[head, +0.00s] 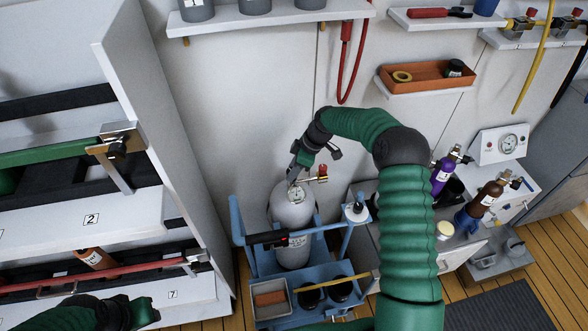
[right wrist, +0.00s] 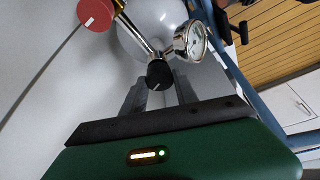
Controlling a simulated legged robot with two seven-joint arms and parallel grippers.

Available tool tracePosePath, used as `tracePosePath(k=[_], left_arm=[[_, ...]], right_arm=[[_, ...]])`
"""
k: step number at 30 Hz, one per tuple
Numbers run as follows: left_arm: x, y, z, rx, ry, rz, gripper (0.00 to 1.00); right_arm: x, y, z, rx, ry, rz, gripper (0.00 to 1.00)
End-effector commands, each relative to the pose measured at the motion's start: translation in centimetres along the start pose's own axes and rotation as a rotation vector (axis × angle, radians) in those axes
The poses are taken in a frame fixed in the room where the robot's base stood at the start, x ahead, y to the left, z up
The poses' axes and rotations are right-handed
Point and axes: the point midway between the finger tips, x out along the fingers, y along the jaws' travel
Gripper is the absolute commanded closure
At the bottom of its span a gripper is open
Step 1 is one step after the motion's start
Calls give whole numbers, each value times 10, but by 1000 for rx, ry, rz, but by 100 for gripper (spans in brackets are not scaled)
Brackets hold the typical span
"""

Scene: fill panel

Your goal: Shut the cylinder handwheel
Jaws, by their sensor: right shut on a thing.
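A grey gas cylinder (head: 292,215) stands upright in a blue cart, with a round gauge (right wrist: 193,42) and valve fittings at its top. A black handwheel (right wrist: 159,75) with a white pointer line sits at the near end of the valve fitting in the right wrist view. My right gripper (right wrist: 160,80) is shut on this black handwheel, one finger on each side. In the head view my right gripper (head: 294,175) is at the cylinder's top and hides the handwheel. A red knob (right wrist: 95,14) shows beside it and in the head view (head: 322,170). My left gripper (head: 143,312) is low at the left; its fingers are hidden.
The blue cart (head: 240,222) surrounds the cylinder and holds a small tray (head: 270,300) and black round items. A white rack (head: 150,130) stands on the left. A shelf (head: 270,20) and an orange tray (head: 425,80) hang on the wall. Purple (head: 441,175) and brown (head: 485,198) cylinders stand at right.

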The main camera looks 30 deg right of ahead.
Motion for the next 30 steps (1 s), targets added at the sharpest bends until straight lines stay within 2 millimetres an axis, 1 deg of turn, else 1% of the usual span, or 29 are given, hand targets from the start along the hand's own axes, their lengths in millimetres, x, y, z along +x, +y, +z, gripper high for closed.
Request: tracePosePath(k=[1,2,5,7,12,16,25,26,30], left_arm=[[0,0,0,0,0,0,64],[0,0,0,0,0,0,64],[0,0,0,0,0,0,64],[-2,0,0,0,0,0,64],[-7,0,-2,0,0,0,64],[-8,0,-2,0,0,0,64],[-8,0,-2,0,0,0,64],[-8,0,-2,0,0,0,64],[-8,0,-2,0,0,0,64]], right_arm=[[0,2,3,2,-4,4,99],[0,2,3,2,-4,4,100],[-1,2,3,9,-5,7,100],[-2,1,3,49,-7,24,100],[-2,-1,2,256,-8,110,100],[-1,-1,3,365,-6,155,100],[-1,-1,4,390,-4,165,100],[-1,-1,4,390,-4,165,62],[-1,-1,3,388,-4,164,44]])
